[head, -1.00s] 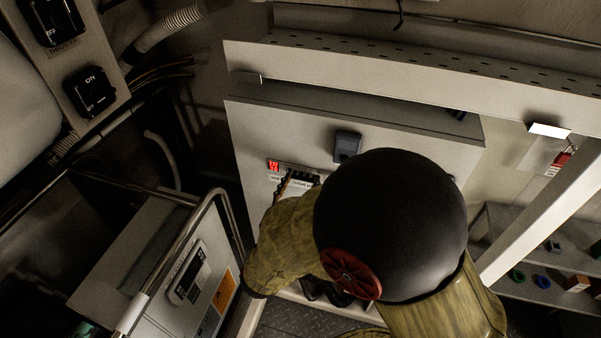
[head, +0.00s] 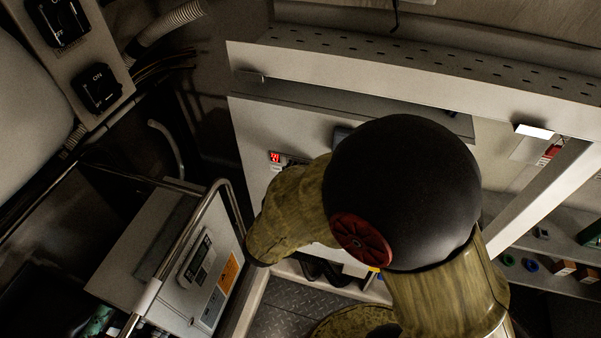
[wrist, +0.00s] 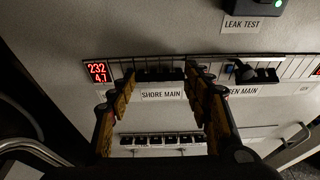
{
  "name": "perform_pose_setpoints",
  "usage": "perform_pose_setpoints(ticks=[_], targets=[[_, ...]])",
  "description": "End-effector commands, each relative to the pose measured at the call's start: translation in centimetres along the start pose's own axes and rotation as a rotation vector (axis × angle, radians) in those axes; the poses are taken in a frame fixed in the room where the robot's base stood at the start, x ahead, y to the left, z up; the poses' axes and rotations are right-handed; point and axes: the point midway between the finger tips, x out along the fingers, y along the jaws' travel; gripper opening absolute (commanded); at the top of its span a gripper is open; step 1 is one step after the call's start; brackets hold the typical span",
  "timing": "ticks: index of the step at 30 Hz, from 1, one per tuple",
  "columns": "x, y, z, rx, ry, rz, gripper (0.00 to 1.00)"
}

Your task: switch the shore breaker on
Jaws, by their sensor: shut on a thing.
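The shore breaker (wrist: 160,74) is a wide dark switch block in the upper breaker row, above a white label reading SHORE MAIN (wrist: 163,95). My gripper (wrist: 160,76) has one finger at each side of this block in the wrist view, with the tips at its two ends, and is shut on it. Whether its lever is up or down is too dark to tell. In the head view my arm covers the gripper and the breaker. A red-lit meter (wrist: 97,72) left of the breaker reads 232 and 4.7; it also shows in the head view (head: 275,156).
The generator breaker (wrist: 255,74), with a blue part, sits right of my gripper. A leak test box (wrist: 256,6) is above it. A row of small breakers (wrist: 162,139) lies below. A metal rail (head: 178,245) and grey unit stand left of my arm.

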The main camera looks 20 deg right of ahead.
Motion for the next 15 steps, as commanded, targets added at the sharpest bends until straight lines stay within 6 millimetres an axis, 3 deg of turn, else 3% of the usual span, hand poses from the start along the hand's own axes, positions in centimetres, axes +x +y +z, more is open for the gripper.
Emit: perform_pose_setpoints(ticks=[2, 3, 12, 15], targets=[[0.01, 0.01, -0.04, 0.0, 0.001, 0.0, 0.24], [0.01, 0.01, -0.04, 0.0, 0.001, 0.0, 0.51], [0.0, 0.0, -0.01, 0.0, 0.0, 0.0, 0.68], [0.0, 0.0, -0.01, 0.0, 0.0, 0.0, 0.68]])
